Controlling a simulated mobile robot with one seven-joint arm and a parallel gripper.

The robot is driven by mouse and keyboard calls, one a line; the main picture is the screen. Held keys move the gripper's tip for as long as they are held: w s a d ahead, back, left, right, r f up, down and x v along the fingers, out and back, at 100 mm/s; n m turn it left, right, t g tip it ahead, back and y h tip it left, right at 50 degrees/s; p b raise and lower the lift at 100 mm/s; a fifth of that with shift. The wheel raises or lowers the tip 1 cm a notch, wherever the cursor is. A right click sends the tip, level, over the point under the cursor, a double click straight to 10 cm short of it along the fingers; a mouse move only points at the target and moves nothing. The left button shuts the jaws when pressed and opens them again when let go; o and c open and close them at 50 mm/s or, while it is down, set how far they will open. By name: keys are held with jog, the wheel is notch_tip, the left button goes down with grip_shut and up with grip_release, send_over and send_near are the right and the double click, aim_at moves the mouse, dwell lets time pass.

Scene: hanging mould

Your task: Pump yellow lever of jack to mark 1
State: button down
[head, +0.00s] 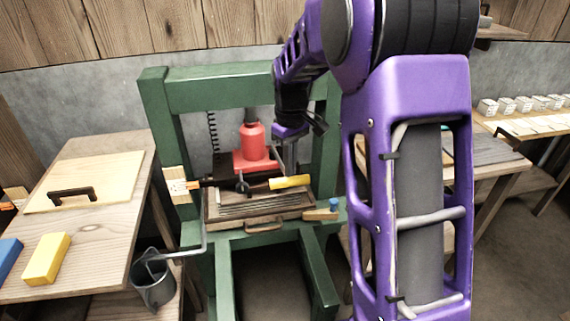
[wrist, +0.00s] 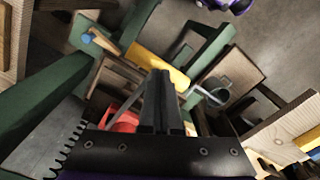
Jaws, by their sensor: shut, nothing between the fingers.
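The red jack (head: 252,141) stands upright inside the green press frame (head: 150,110). Its yellow lever (head: 287,183) points to the right and lies low, above the tray of grey strips. My gripper (head: 291,168) is shut and empty, pointing down just above or beside the lever; I cannot tell if they touch. In the wrist view the closed fingers (wrist: 160,78) overlap part of the yellow lever (wrist: 157,64), and the red jack (wrist: 122,122) shows at lower left. A pale marked plate (head: 177,183) is on the left post; its marks are too small to read.
A wooden table (head: 90,235) with a yellow block (head: 46,259) and a blue block (head: 8,250) is at left. A grey metal can (head: 153,285) hangs at the press's lower left. A blue-topped peg (head: 333,204) is at its right corner. My arm hides much of the right.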

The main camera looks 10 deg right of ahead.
jog(key=shift+r, duration=2.9)
